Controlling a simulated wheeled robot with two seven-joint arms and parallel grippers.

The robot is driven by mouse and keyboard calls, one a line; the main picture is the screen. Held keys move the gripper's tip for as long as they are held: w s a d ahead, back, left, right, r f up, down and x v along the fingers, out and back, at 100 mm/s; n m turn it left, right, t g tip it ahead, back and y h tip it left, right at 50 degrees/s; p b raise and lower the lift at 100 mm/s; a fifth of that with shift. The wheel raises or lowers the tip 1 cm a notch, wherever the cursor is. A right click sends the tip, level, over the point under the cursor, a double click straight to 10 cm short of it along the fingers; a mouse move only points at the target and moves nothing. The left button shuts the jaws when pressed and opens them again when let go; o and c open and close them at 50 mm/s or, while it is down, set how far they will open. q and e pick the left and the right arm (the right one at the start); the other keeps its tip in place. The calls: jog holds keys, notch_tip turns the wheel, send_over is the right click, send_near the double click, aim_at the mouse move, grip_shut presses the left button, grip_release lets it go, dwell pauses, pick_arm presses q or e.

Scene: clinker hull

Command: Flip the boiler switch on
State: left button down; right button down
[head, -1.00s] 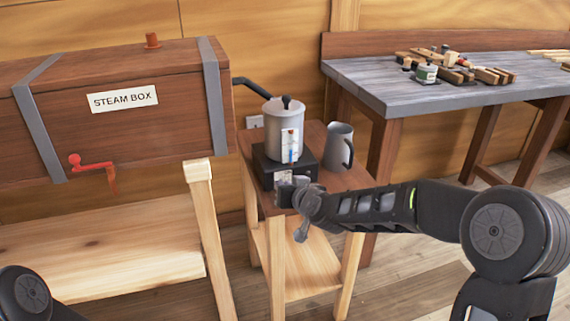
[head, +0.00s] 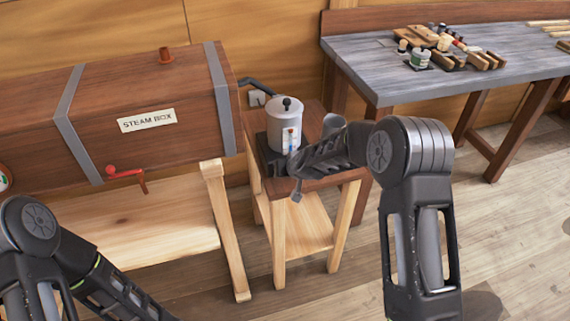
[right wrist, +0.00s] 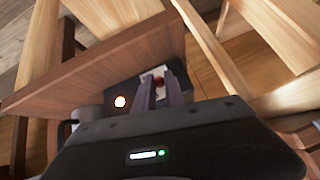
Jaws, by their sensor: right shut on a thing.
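The boiler (head: 285,128) is a grey lidded pot with a gauge on its front, on a black base, standing on a small wooden stand (head: 317,184). My right gripper (head: 283,169) is at the front of the base, and its arm hides part of it. In the right wrist view its two fingers (right wrist: 159,88) are close together at a pale plate on the black base (right wrist: 122,90). The red switch (right wrist: 158,82) shows between the fingertips.
The wooden steam box (head: 150,95) with a red valve handle (head: 125,172) stands to the left, joined to the boiler by a dark hose (head: 258,85). A grey-topped workbench (head: 400,80) with several tools stands at the right. Floor is clear at the lower right.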

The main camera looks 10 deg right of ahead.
dwell(0.3)
jog(key=c, duration=1.5)
grip_release()
jog(key=shift+r, duration=0.1)
jog(key=v, duration=0.7)
jog(key=shift+s+r, duration=0.15)
jog(key=shift+s, duration=0.15)
